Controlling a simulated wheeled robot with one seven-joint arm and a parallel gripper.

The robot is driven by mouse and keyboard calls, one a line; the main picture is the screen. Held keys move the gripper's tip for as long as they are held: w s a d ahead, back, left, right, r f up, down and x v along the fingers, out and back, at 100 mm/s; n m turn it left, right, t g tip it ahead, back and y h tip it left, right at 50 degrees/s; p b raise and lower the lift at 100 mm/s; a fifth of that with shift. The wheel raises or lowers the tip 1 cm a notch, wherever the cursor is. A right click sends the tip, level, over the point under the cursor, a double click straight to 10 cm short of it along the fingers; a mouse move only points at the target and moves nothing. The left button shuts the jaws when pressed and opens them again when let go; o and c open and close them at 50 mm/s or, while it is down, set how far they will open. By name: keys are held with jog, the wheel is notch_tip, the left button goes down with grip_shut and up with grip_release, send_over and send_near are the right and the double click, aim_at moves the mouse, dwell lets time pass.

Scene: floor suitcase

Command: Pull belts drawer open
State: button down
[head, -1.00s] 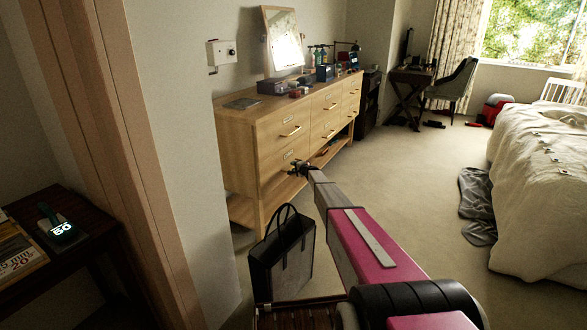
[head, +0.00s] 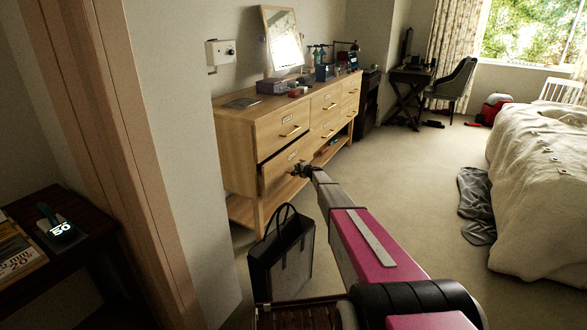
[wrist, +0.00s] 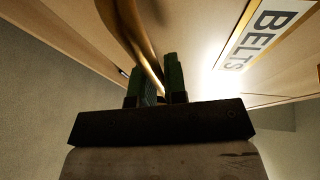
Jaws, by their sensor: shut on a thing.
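The belts drawer (head: 278,169) is the lower drawer at the near end of the wooden dresser (head: 240,151). Its front stands out a little from the dresser, with a dark gap along its top. The wrist view shows its label (wrist: 262,38), reading BELTS, and a brass-coloured bar handle (wrist: 136,38). My gripper (wrist: 158,78) is shut on that handle, its two green fingers on either side of the bar. In the head view my gripper (head: 299,170) is at the drawer front, and it hides the handle.
A dark open-topped bag (head: 281,262) stands on the floor in front of the dresser's near end, left of my arm. A door frame (head: 150,150) is at the left. The carpet right of my arm is clear up to the bed (head: 540,200) and a dark cloth (head: 476,205).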

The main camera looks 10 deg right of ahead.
jog(key=s+d, duration=0.9)
jog(key=d, duration=0.4)
jog(key=s+d, duration=1)
jog(key=d, duration=0.3)
jog(key=shift+d, duration=0.15)
jog(key=shift+s, duration=0.1)
jog(key=c, duration=1.2)
grip_release()
jog(key=v, duration=1)
jog(key=shift+s+d, duration=0.2)
jog(key=shift+s, duration=0.15)
